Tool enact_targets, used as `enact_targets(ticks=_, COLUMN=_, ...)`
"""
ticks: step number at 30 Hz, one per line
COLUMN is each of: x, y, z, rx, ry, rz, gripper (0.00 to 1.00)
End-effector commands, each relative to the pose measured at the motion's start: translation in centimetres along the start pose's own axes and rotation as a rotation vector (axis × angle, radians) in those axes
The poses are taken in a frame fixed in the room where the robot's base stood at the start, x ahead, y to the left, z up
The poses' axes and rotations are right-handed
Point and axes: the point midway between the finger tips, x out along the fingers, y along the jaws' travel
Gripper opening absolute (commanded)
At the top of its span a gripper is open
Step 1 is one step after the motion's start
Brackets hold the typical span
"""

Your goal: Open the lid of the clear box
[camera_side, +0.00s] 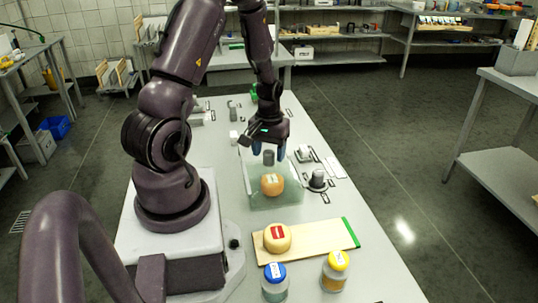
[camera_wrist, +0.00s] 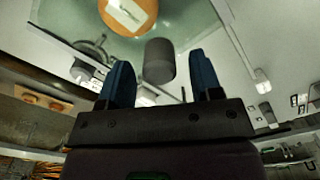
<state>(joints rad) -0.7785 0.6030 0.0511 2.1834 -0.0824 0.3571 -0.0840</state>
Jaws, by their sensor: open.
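The clear box (camera_side: 289,198) stands mid-table with a faint green tint. An orange cheese wheel (camera_side: 272,184) with a pale label is seen through its wall, and also in the wrist view (camera_wrist: 143,24). A dark grey cylindrical knob (camera_side: 268,158) shows above the wheel, at the box's top; the transparent lid around it is hard to make out. My gripper (camera_side: 268,151) is open above the box, its blue fingers pointing down on either side of the knob. In the wrist view the knob (camera_wrist: 159,60) shows between the fingers; I cannot tell whether they touch it.
A wooden board (camera_side: 318,240) with a yellow cheese wheel (camera_side: 277,238) lies in front of the box. A dark round-based item (camera_side: 317,180) sits close to the box's right side.

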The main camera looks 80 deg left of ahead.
Motion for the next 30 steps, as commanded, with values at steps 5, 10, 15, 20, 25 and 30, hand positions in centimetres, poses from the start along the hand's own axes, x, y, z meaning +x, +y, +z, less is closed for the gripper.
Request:
enact_targets(ticks=5, x=1.3, y=0.0, z=0.0, rx=0.000, ry=0.000, rz=0.001, gripper=0.59)
enact_targets(ticks=10, x=1.5, y=0.0, z=0.0, rx=0.000, ry=0.002, rz=0.001, gripper=0.59)
enact_targets(ticks=15, x=1.5, y=0.0, z=0.0, rx=0.000, ry=0.001, rz=0.001, gripper=0.50)
enact_targets(ticks=20, x=1.5, y=0.0, z=0.0, rx=0.000, ry=0.001, rz=0.001, gripper=0.13)
enact_targets(ticks=25, x=1.5, y=0.0, z=-0.1, rx=0.000, ry=0.001, rz=0.001, gripper=0.00)
enact_targets(ticks=30, x=1.5, y=-1.5, z=-2.3, rx=-0.006, ry=0.003, rz=0.000, gripper=0.00)
